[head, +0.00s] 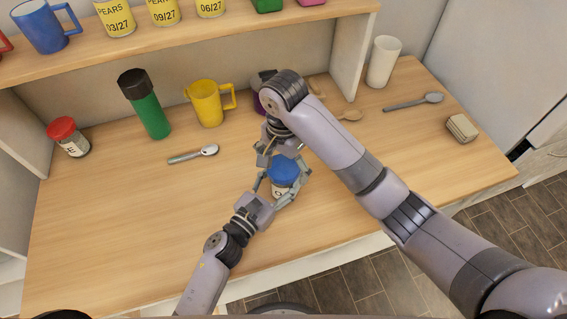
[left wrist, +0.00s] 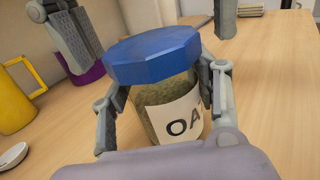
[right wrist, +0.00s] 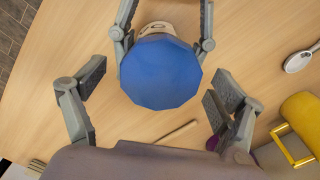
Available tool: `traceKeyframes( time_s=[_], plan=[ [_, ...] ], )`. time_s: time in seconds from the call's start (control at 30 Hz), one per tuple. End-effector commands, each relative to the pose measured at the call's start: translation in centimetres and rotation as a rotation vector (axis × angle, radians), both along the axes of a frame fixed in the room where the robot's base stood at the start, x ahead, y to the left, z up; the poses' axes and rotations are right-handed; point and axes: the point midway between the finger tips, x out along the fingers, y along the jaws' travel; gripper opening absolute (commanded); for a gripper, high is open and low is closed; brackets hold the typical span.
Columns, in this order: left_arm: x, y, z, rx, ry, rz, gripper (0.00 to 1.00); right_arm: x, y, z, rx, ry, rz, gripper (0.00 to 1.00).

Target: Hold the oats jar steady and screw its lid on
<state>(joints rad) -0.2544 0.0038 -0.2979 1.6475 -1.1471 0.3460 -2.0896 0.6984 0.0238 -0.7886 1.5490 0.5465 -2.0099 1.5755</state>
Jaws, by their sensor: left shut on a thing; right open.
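The oats jar (left wrist: 160,108) stands upright on the table, with a label partly reading "OA". Its blue lid (head: 284,171) sits on top of the jar; I cannot tell how tightly it is seated. The lid also shows from above in the right wrist view (right wrist: 160,72). My left gripper (head: 278,195) is shut on the jar's body below the lid, with one finger on each side. My right gripper (right wrist: 158,103) is open and empty, pointing down over the lid, its fingers apart from it on both sides.
A purple item (left wrist: 88,76) is partly hidden behind my grippers. A white cup (head: 383,62) stands at back right. The table's left front is clear.

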Motion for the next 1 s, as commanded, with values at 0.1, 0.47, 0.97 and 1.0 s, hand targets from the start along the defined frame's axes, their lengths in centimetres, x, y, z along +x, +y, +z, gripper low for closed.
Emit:
traceKeyframes(
  time_s=[0.1,0.47,0.97,1.0],
  plan=[
    [0.0,0.0,0.0,0.0,-0.001,-0.001,0.0,0.0,0.0,0.0,0.0,-0.001,0.001,0.9],
    [0.0,0.0,0.0,0.002,-0.001,-0.001,0.0,0.3,0.0,1.4,0.001,-0.01,0.004,0.9],
    [0.0,0.0,0.0,0.002,-0.001,-0.001,0.0,0.2,-0.1,10.2,-0.002,-0.005,0.001,0.9],
    [0.0,0.0,0.0,0.002,-0.001,-0.001,0.0,0.2,0.0,10.7,-0.001,-0.004,0.001,0.9]
  ],
)
